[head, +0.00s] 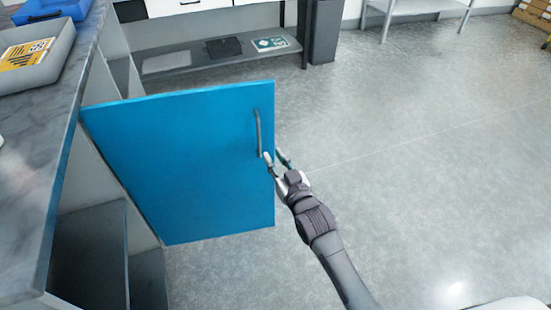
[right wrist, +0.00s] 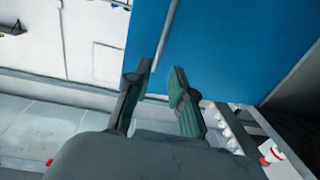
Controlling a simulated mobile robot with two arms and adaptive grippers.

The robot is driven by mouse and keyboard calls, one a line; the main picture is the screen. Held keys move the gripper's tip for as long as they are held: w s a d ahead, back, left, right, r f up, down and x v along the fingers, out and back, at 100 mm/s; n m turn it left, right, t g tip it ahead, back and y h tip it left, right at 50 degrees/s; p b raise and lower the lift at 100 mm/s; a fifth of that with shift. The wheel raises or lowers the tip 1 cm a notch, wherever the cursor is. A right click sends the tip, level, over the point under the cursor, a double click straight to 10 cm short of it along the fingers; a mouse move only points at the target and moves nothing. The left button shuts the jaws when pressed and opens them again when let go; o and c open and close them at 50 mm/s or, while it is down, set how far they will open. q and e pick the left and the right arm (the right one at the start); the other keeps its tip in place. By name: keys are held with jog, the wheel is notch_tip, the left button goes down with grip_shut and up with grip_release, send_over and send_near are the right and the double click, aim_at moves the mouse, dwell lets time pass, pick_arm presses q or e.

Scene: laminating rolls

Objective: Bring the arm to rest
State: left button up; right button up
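A blue cabinet door (head: 180,165) stands swung open from the counter's side in the head view, with a grey bar handle (head: 258,133) near its free edge. My right gripper (head: 275,155) is at the lower end of this handle, by the door's free edge. In the right wrist view its two fingers (right wrist: 160,72) are apart, with nothing clamped between them. The handle (right wrist: 168,35) runs down to near the fingertips, against the blue door (right wrist: 230,45); whether they touch it I cannot tell. My left gripper is not in view.
A grey counter (head: 35,160) at the left carries a tray (head: 30,65) and a blue bin (head: 50,10). Open shelves (head: 95,260) show below it. A low shelf (head: 190,65) and a dark bin (head: 323,30) stand at the back. The floor (head: 430,150) at the right is clear.

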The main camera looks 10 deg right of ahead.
dwell(0.4)
jog(key=s+d+f+g+h, duration=0.1)
jog(key=s+d+f+g, duration=0.15)
jog(key=s+f, duration=0.6)
jog(key=s+d+f+g+h, duration=0.15)
jog(key=s+f+g, duration=0.25)
jog(key=f, duration=0.9)
jog(key=s+d+f+g+h, duration=0.1)
jog(key=s+d+f+g, duration=0.2)
jog(key=s+f, duration=0.55)
jog(key=s+d+f+m+g, duration=0.1)
jog(key=s+d+f+g, duration=0.2)
jog(key=s+f, duration=0.5)
jog(key=s+d+f+g, duration=0.3)
jog(key=s+f, duration=0.3)
jog(key=s, duration=0.4)
pick_arm(q)
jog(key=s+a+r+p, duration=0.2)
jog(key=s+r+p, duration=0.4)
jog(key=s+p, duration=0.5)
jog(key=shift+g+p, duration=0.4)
jog(key=shift+p, duration=0.85)
pick_arm(e)
jog(key=s+d+r+h, duration=0.1)
jog(key=s+r, duration=0.5)
jog(key=s, duration=0.6)
jog(key=shift+d+g, duration=0.45)
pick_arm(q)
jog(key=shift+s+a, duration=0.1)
